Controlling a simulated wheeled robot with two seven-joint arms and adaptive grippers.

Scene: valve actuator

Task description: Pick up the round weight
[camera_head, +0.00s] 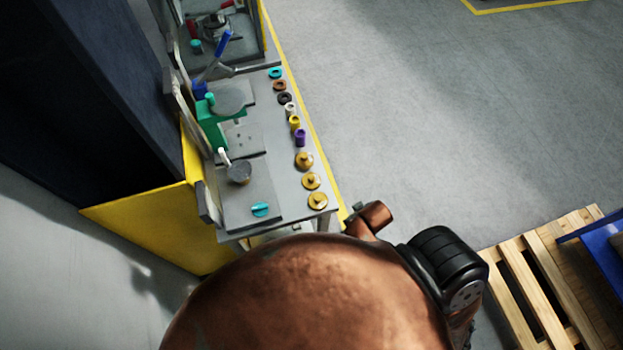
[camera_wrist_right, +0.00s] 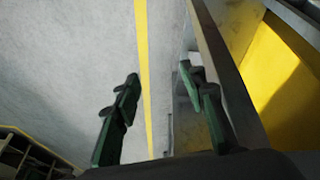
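Several brass round weights with a small knob on top lie in a row at the near right edge of the grey workbench (camera_head: 285,210) in the head view: a far one (camera_head: 304,159), a middle one (camera_head: 311,181) and a near one (camera_head: 318,200). My right gripper (camera_wrist_right: 160,73) shows in the right wrist view with its two dark green fingers spread apart and nothing between them. No round weight can be made out in that view. My left gripper is not in view.
Small coloured rings, including a purple one (camera_head: 300,137) and a yellow one (camera_head: 294,122), continue the row. A green fixture (camera_head: 212,127) and a dark cylinder (camera_head: 239,173) stand to the left. A wooden pallet (camera_head: 540,270) lies lower right.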

